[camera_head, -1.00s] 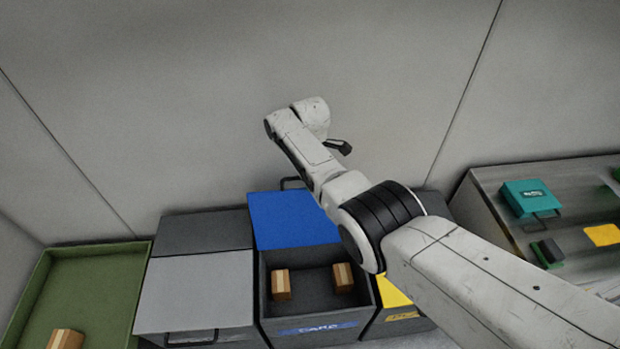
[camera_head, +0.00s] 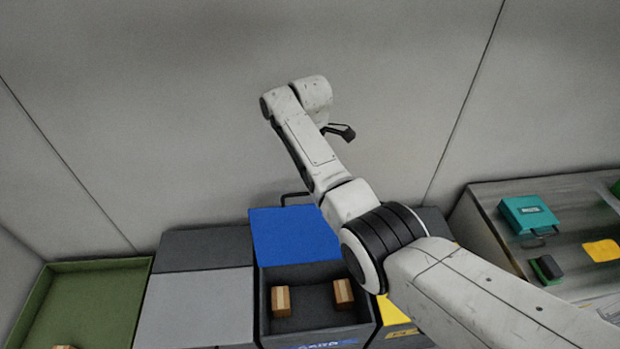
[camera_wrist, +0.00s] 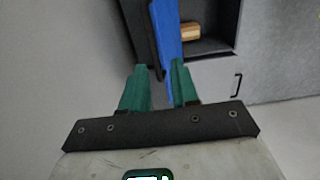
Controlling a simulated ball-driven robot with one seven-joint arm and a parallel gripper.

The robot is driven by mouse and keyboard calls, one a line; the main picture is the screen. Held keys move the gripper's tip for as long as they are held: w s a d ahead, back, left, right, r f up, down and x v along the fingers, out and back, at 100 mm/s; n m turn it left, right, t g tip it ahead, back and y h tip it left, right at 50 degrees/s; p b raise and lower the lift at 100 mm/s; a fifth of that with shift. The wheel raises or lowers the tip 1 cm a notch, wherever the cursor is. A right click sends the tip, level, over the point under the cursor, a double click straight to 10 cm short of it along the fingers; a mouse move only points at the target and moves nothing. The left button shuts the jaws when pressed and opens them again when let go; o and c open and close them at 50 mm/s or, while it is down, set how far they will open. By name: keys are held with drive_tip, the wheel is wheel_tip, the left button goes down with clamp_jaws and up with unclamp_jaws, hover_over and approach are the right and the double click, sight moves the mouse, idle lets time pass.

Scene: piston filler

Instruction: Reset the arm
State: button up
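My arm (camera_head: 315,145) stretches from the lower right up over the bins, its end raised well above them in the head view. My gripper (camera_wrist: 159,73) shows in the wrist view with its two green fingers apart and nothing held between them. Behind the gap I see the blue lid, farther off. In the head view the fingers are too small or hidden to make out. The blue lid (camera_head: 296,234) stands open behind a dark bin (camera_head: 312,327), apart from my gripper. Two brown boxes (camera_head: 281,300) (camera_head: 343,293) sit inside that bin.
A grey-lidded bin (camera_head: 195,305) and a green tray (camera_head: 90,300) stand to the left. A yellow part (camera_head: 391,312) shows right of the open bin. A table at right holds a teal case (camera_head: 527,215) and a yellow sheet (camera_head: 602,250). The space beside the wall is clear.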

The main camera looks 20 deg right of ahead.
drive_tip(key=shift+r, duration=0.2)
drive_tip(key=shift+f, duration=0.1)
drive_tip(key=s+f+m, duration=0.7)
drive_tip(key=s+f, duration=0.7)
drive_tip(key=s, duration=0.5)
drive_tip(key=s+d+r+m+t, duration=0.1)
drive_tip(key=s+m, duration=0.6)
drive_tip(key=s, duration=1.9)
drive_tip(key=shift+d+r+m, duration=0.4)
drive_tip(key=shift+d+r, duration=0.25)
drive_tip(key=shift+d, duration=0.1)
